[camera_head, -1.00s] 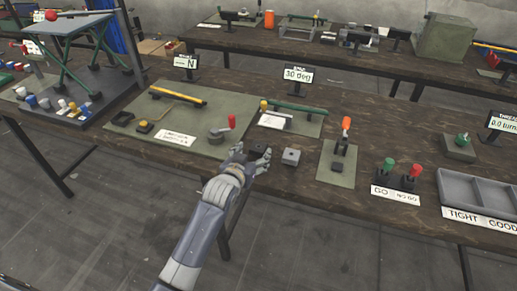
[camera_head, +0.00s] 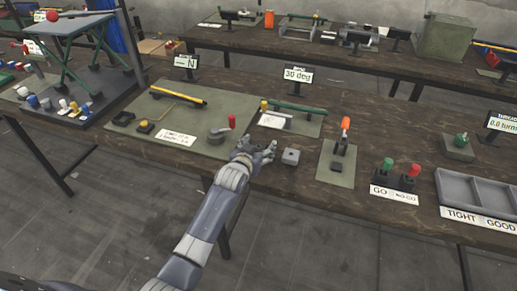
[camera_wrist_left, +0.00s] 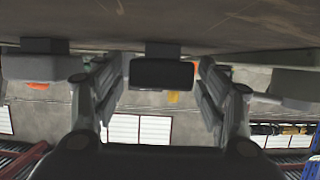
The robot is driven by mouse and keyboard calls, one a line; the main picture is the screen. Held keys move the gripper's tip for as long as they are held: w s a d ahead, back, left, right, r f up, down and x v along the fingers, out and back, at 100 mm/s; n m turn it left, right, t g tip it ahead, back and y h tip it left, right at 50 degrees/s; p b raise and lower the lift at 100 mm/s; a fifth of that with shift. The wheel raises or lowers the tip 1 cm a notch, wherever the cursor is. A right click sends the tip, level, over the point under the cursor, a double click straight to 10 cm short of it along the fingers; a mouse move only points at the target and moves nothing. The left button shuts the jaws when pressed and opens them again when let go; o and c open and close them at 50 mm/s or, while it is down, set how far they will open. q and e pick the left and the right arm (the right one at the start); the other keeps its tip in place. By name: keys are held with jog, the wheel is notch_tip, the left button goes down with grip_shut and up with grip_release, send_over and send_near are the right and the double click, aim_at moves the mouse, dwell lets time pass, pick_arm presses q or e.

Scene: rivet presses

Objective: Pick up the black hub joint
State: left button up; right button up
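The black hub joint (camera_wrist_left: 162,74) shows in the left wrist view as a dark block close to the table surface, which is at the top of that view. My left gripper (camera_head: 268,150) is at the front edge of the table in the head view. Its two fingers (camera_wrist_left: 162,92) are apart, one on each side of the hub joint, with a small gap showing on both sides. In the head view the hub joint is hidden or too small to make out among the fingers. My right gripper is not in view.
A grey block (camera_head: 290,157) stands just right of my left gripper. A round grey fixture with a red knob (camera_head: 219,134) is to its left on a green mat (camera_head: 150,118). A press with an orange handle (camera_head: 344,145) stands further right.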

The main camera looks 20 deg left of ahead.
pick_arm(q)
jog(key=c, duration=1)
jog(key=shift+r, duration=0.1)
